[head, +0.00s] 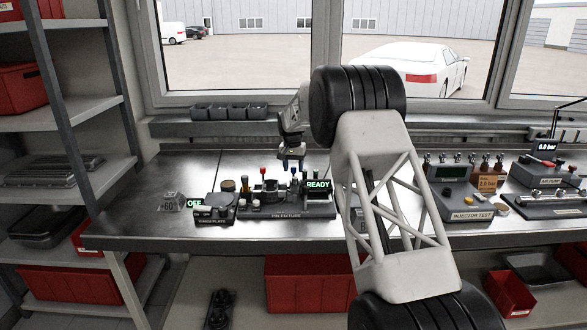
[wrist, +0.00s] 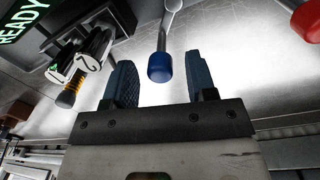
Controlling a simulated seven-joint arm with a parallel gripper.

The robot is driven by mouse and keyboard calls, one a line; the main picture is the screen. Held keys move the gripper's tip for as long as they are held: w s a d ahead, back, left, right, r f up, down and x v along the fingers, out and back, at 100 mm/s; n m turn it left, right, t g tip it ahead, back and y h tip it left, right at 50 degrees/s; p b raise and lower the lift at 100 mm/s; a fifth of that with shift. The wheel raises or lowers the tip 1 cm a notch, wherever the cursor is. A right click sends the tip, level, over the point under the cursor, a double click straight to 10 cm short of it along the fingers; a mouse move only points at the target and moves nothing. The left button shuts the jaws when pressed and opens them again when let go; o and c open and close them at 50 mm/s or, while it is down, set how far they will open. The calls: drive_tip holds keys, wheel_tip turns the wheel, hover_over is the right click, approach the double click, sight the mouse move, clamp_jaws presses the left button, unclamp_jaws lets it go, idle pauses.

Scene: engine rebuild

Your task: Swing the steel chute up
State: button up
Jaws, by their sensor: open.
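My gripper (head: 291,158) hangs over the pin fixture (head: 285,212) on the bench in the head view. In the wrist view my gripper (wrist: 162,80) is open, with its two dark blue fingers apart.
A green READY display (head: 318,185) stands at the fixture's right. A box with a green OFF display (head: 194,203) is at its left. The injector test unit (head: 462,197) is farther right, beyond my arm. A red knob (wrist: 307,20) shows at right in the wrist view.

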drive_tip(key=shift+a+r, duration=0.15)
drive_tip(key=shift+r, duration=3.6)
drive_tip(key=shift+s+d+r, duration=0.2)
drive_tip(key=shift+s+r, duration=0.15)
drive_tip(key=shift+r, duration=0.05)
drive_tip(key=s+d+r+t, duration=0.1)
drive_tip(key=s+d+r, duration=0.35)
drive_tip(key=s, duration=0.75)
drive_tip(key=s+d+r+n, duration=0.1)
drive_tip(key=s+d+r, duration=0.35)
drive_tip(key=s, duration=0.75)
drive_tip(key=s+d+r+t, duration=0.1)
drive_tip(key=s+d+r, duration=0.35)
drive_tip(key=s, duration=0.75)
drive_tip(key=s+d+f, duration=0.1)
drive_tip(key=s+f, duration=0.1)
drive_tip(key=s, duration=1)
drive_tip(key=s+d+f+n, duration=0.1)
drive_tip(key=s+f, duration=0.2)
drive_tip(key=s, duration=1)
drive_tip(key=s+d+f, duration=0.1)
drive_tip(key=s+f, duration=0.2)
drive_tip(key=s, duration=1)
drive_tip(key=shift+d+f+n+t, duration=0.25)
drive_tip(key=shift+d+n+t, duration=0.05)
drive_tip(key=shift+t, duration=0.1)
